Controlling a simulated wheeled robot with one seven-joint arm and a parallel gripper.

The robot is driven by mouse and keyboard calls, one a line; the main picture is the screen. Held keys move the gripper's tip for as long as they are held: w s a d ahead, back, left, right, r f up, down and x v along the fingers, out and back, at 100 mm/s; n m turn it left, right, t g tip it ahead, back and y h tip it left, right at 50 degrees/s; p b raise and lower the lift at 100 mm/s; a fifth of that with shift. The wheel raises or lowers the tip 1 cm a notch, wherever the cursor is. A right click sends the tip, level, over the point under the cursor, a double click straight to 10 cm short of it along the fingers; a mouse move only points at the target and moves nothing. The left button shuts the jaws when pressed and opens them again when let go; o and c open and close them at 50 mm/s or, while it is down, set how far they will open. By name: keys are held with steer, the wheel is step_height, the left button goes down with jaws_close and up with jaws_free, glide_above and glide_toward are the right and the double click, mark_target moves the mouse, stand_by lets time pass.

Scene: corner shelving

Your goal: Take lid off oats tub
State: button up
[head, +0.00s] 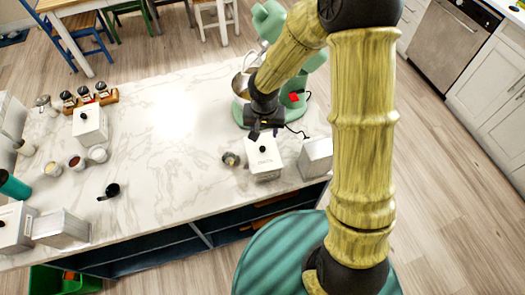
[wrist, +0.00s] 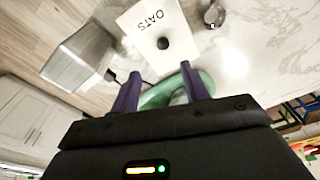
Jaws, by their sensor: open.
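The oats tub (head: 265,168) is a white square box on the marble counter, near its right front edge. Its white lid (head: 261,145) is on top and has a round black knob. In the wrist view the lid (wrist: 146,22) shows the word OATS and its black knob (wrist: 163,43). My gripper (head: 265,133) is above and just behind the tub, apart from it. In the wrist view my gripper (wrist: 165,80) has its two purple fingers spread, with nothing between them. The knob lies beyond the fingertips.
A grey metal box (head: 316,157) stands right of the tub, and a small metal cup (head: 231,159) stands left of it. A green stand mixer (head: 240,110) is close behind. More canisters, including a white one (head: 90,125), stand far left. The counter's middle is mostly clear.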

glide_above(263, 148)
steer(key=f, duration=0.5)
steer(key=shift+s+d, duration=0.2)
steer(key=shift+w+a+f, duration=0.1)
steer(key=shift+a+f, duration=0.05)
steer(key=shift+f, duration=1.15)
steer(key=shift+w+a+f, duration=0.1)
steer(key=shift+a+f, duration=0.05)
steer(key=shift+f, duration=1.15)
jaws_close()
